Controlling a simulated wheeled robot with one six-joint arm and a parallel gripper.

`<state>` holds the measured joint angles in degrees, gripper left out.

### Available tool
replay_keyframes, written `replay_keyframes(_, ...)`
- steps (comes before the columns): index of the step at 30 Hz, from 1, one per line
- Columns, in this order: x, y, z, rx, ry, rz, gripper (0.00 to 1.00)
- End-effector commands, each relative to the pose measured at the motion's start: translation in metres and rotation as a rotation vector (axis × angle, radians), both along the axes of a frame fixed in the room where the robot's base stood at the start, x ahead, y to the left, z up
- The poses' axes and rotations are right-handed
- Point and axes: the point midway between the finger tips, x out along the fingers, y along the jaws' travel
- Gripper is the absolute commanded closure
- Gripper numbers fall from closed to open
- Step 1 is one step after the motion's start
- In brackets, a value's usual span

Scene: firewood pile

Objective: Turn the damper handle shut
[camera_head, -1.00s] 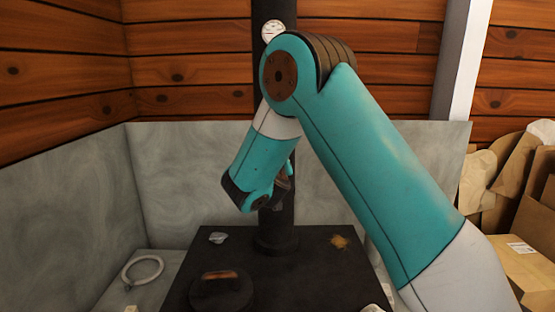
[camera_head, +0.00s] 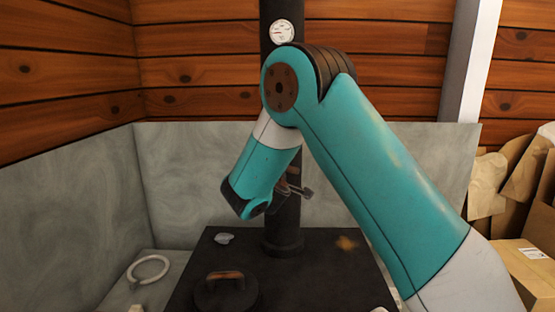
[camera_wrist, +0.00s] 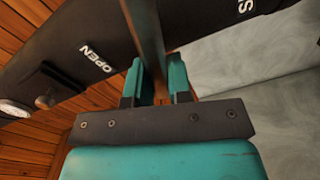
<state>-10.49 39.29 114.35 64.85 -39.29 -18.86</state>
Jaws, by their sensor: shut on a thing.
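The damper handle (camera_wrist: 148,38) is a flat grey-brown bar. In the wrist view it runs between the two teal fingers of my gripper (camera_wrist: 157,84), which are shut on it. It crosses the black stove pipe (camera_wrist: 62,50) between the white word OPEN (camera_wrist: 96,59) and a cut-off S (camera_wrist: 245,6). In the head view my gripper is mostly hidden behind my wrist, in front of the pipe (camera_head: 281,222). A small grey piece (camera_head: 303,191), seemingly part of the handle, sticks out to the right there.
A round gauge (camera_head: 282,32) sits higher on the pipe. The black stove top (camera_head: 320,262) below holds a lidded round piece with a brown grip (camera_head: 226,275). A white ring (camera_head: 148,268) lies at left. Cardboard and paper bags (camera_head: 520,190) stand at right.

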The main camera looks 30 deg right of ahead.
Motion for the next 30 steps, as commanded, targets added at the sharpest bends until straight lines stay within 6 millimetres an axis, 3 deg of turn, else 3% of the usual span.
replay_keyframes(12,-0.0008,-0.0033,-0.0039,-0.216,0.144,-0.012,1.0)
replay_keyframes(30,-0.0003,-0.0028,-0.0045,-0.27,0.177,-0.01,1.0)
